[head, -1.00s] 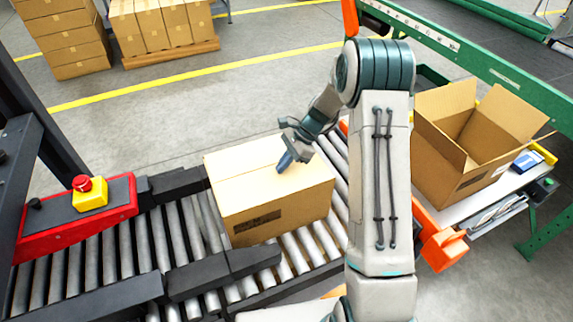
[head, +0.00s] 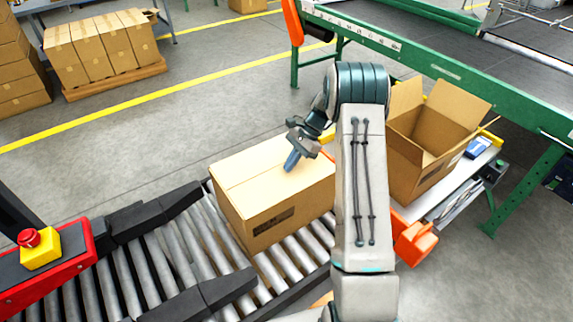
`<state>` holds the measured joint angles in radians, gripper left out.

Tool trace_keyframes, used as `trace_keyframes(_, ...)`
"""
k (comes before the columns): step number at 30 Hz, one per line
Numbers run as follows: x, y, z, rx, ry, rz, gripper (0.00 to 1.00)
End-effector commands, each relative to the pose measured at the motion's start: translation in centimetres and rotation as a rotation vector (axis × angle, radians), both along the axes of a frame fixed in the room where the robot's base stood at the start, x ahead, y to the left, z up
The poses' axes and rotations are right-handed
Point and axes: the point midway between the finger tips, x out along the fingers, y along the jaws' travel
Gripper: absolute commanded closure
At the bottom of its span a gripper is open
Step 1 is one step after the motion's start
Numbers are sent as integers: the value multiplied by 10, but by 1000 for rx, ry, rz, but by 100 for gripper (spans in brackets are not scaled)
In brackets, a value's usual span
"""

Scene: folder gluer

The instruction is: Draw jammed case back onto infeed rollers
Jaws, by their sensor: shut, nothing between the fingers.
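The jammed case, a closed brown carton (head: 275,190), sits on the grey infeed rollers (head: 292,262) near the middle of the head view. Its taped top faces up and a dark printed label shows on its front side. It stands to the right of the black guide rails, clear of the red-framed machine. My gripper (head: 291,163) is shut and empty, with its fingertips at the top of the case. I cannot tell whether they touch it. My arm hides the case's right end and part of the rollers behind it.
Black guide rails (head: 205,298) flank the rollers at the left. A red emergency button on a yellow box (head: 40,249) is at far left. An open carton (head: 430,140) stands on a side table at right, near a green-framed conveyor (head: 440,70). Stacked cartons stand behind; the floor between is clear.

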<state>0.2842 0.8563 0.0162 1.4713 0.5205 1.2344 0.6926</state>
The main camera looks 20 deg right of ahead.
Motion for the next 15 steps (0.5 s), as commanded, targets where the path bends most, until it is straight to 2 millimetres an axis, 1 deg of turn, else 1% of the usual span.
trace_keyframes(1,-4,2,-10,-2,14,8,100)
trace_keyframes(4,-4,4,-10,-2,14,11,100)
trace_keyframes(11,-4,3,7,0,13,7,100)
trace_keyframes(15,-4,3,7,-3,12,10,100)
